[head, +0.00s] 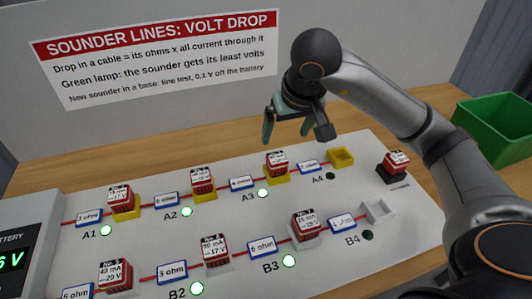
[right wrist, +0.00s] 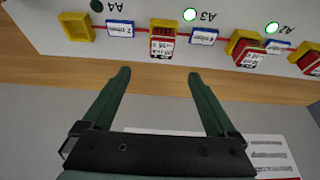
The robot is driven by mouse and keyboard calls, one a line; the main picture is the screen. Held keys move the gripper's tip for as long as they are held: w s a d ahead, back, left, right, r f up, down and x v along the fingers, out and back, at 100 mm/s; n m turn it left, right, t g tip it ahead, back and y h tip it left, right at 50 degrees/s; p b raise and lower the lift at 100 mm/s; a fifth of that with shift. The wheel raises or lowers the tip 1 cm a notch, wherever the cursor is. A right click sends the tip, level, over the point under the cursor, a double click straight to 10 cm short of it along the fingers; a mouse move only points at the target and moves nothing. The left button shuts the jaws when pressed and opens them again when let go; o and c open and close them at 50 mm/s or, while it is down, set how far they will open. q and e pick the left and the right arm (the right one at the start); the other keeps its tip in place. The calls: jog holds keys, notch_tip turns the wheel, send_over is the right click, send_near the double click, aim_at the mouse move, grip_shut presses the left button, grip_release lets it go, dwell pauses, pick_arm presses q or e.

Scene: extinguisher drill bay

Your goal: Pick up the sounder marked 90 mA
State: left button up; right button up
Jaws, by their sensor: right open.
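Several red sounders with white labels sit in bases on a white board (head: 130,210). They include the ones at A1 (head: 122,203), A2 (head: 203,187), A3 (head: 277,166), B2 (head: 216,251) and B3 (head: 306,225), plus one above B1's resistor (head: 115,275) that seems to read 40 mA. A loose-looking sounder (head: 396,164) stands on a dark base at the board's right end. I cannot tell which label reads 90 mA. My right gripper (head: 287,135) is open and empty, above and behind the A3 sounder, which also shows in the right wrist view (right wrist: 163,45). My left gripper is out of view.
Empty bases stand at A4 (head: 341,156), yellow, and B4 (head: 379,209), white. Lamps at A4 and B4 are dark; the other visible lamps glow green. A battery box (head: 22,240) is at left, a green bin (head: 497,128) at right. A sign wall (head: 160,60) rises behind.

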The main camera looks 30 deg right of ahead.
send_over(277, 157)
jog(key=s, duration=0.2)
notch_tip(277, 157, down, 6)
jog(key=shift+s+a+f, duration=0.1)
jog(key=shift+a, duration=0.05)
jog(key=shift+a+p+x, duration=0.1)
jog(key=shift+p+x, duration=0.2)
jog(key=shift+x, duration=1.1)
jog(key=shift+a+p+x, duration=0.15)
jog(key=shift+p+x, duration=0.1)
jog(key=shift+x, duration=1.2)
jog(key=shift+d, duration=0.1)
jog(key=shift+c, duration=0.3)
grip_shut()
